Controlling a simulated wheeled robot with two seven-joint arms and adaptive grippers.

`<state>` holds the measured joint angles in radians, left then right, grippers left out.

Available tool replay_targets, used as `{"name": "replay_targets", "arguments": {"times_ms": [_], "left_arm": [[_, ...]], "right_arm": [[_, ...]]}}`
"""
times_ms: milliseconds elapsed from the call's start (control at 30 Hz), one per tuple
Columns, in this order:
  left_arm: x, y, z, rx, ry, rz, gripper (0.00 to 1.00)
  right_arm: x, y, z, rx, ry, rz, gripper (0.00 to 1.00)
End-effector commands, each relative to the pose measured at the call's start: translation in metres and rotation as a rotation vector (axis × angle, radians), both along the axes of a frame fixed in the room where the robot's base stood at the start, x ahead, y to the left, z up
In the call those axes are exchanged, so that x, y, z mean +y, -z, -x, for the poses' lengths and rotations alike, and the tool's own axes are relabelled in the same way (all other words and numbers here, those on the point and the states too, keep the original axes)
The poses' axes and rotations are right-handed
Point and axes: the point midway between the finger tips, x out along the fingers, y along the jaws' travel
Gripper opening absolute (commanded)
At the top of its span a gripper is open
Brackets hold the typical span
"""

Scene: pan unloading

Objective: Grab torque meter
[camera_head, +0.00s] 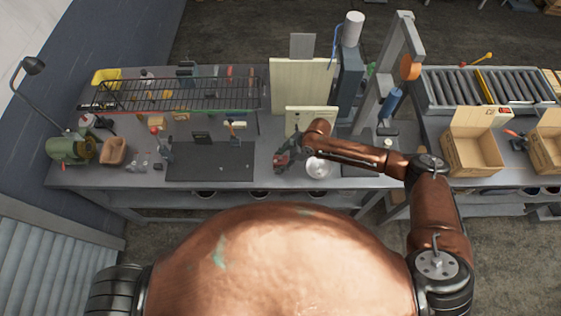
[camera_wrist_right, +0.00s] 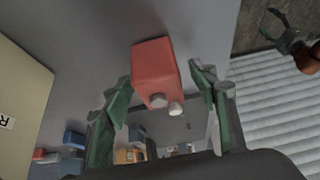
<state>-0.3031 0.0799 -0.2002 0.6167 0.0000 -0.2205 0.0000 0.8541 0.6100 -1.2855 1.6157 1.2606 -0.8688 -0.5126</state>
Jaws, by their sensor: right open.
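The torque meter appears to be the red box with two pale round knobs (camera_wrist_right: 155,72) in the right wrist view. In the head view a small red patch of it (camera_head: 281,160) shows on the workbench (camera_head: 262,182), partly covered by my right gripper (camera_head: 287,152). In the wrist view my right gripper (camera_wrist_right: 163,98) is open, with one green-padded finger on each side of the red box. I cannot tell whether either finger touches it. What looks like my left gripper (camera_wrist_right: 287,35) shows small at the wrist view's top right; its jaw state is unclear.
A dark mat (camera_head: 210,163) lies left of the right gripper, and a silver bowl (camera_head: 319,169) stands close on its right. A cream panel (camera_head: 310,119) stands behind. A wire rack (camera_head: 180,95) spans the back left. Cardboard boxes (camera_head: 472,150) stand at the right.

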Motion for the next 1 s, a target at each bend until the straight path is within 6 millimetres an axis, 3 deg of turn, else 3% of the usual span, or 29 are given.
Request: {"name": "replay_targets", "arguments": {"times_ms": [200,1000], "left_arm": [[-0.0002,-0.0003,-0.0056,-0.007,0.001,0.001,0.65],[-0.0002,-0.0004,-0.0062,-0.008,0.001,0.000,0.65]], "right_arm": [[-0.0006,0.0012,-0.0003,0.000,0.002,0.000,0.54],[-0.0011,0.0003,-0.0007,0.000,0.004,0.000,0.01]]}}
